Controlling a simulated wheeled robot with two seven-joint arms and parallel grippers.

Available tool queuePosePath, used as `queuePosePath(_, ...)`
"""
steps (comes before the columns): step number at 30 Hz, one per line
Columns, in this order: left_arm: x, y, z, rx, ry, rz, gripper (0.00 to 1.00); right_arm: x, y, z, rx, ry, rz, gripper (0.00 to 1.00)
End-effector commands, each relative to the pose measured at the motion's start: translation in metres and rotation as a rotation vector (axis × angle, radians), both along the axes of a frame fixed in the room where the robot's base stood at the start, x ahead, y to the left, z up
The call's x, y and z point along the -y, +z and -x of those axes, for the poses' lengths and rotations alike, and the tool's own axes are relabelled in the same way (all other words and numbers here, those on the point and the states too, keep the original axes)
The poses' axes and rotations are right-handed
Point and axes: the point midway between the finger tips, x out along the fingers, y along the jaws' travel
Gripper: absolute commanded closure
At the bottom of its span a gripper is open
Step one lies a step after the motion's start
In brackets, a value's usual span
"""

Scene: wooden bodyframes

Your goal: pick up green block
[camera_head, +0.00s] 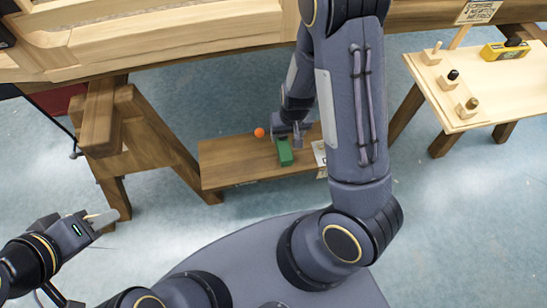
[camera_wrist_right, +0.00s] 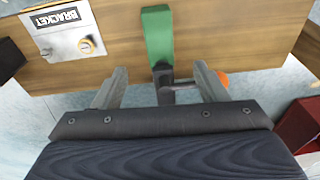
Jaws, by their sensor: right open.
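The green block (camera_head: 284,152) lies on a low wooden bench (camera_head: 225,165) in the head view. It also shows in the right wrist view (camera_wrist_right: 157,35), at the top centre, lined up with the gap between my right fingers. My right gripper (camera_head: 290,133) is just above the block's far end. In the right wrist view the gripper (camera_wrist_right: 162,82) is open, with a finger on each side and the block beyond the tips. A dark post with a short crossbar (camera_wrist_right: 165,85) shows between the fingers. My left gripper (camera_head: 97,220) is at the lower left, away from the block; its jaw gap is unclear.
An orange ball (camera_head: 260,132) is near the bench's far edge. A plate marked BRACKET (camera_wrist_right: 65,35) lies on the bench beside the block. A wooden trestle (camera_head: 130,135) stands left. A small table (camera_head: 490,85) with pegs and a yellow level (camera_head: 505,50) stands right.

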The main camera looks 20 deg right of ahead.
Motion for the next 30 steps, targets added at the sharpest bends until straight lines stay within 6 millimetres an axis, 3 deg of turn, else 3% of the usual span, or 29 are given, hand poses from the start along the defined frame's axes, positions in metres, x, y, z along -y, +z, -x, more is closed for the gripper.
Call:
queuePosePath(1, 0.0, -0.01, 0.0, 0.0, 0.0, 0.0, 0.64, 0.002, -0.017, 0.0, -0.007, 0.007, 0.021, 0.34)
queuePosePath(14, 0.0, -0.029, 0.0, 0.001, 0.0, 0.0, 0.64, 0.005, -0.059, -0.004, -0.011, 0.012, 0.041, 0.34)
queuePosePath(22, 0.0, -0.054, 0.0, 0.0, 0.0, 0.0, 0.64, 0.003, -0.098, -0.008, -0.01, 0.011, 0.041, 0.34)
queuePosePath(30, 0.0, -0.053, 0.0, 0.0, 0.0, 0.0, 0.64, 0.003, -0.101, -0.009, -0.009, 0.012, 0.041, 0.34)
